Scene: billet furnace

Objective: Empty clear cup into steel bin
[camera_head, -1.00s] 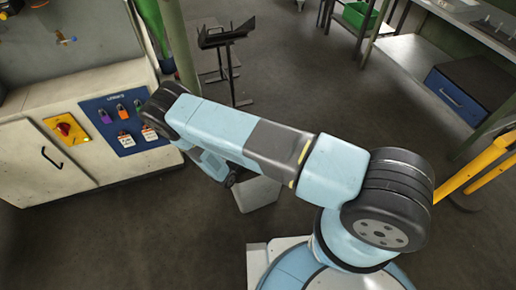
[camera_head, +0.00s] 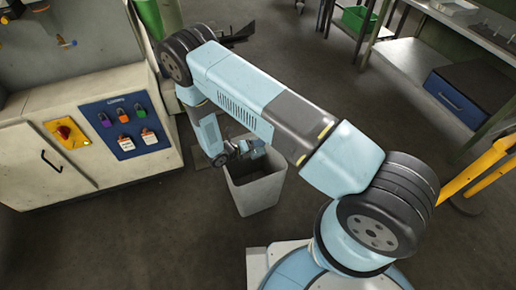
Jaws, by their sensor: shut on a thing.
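The steel bin (camera_head: 260,195) is a grey, open-topped bin standing on the floor at the picture's middle, its inside dark. My gripper (camera_head: 250,149) is at the bin's mouth, near its back rim, partly hidden by my own arm. It is shut on the clear cup, but the cup itself is too small and too see-through to make out. I cannot tell the cup's tilt or what is in it.
A pale cabinet (camera_head: 85,170) with a blue lock panel (camera_head: 126,125) stands at the left. A workbench with a blue drawer (camera_head: 455,97) is at the right, near a yellow rail (camera_head: 485,172). A green crate (camera_head: 358,19) is at the back. Floor around the bin is clear.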

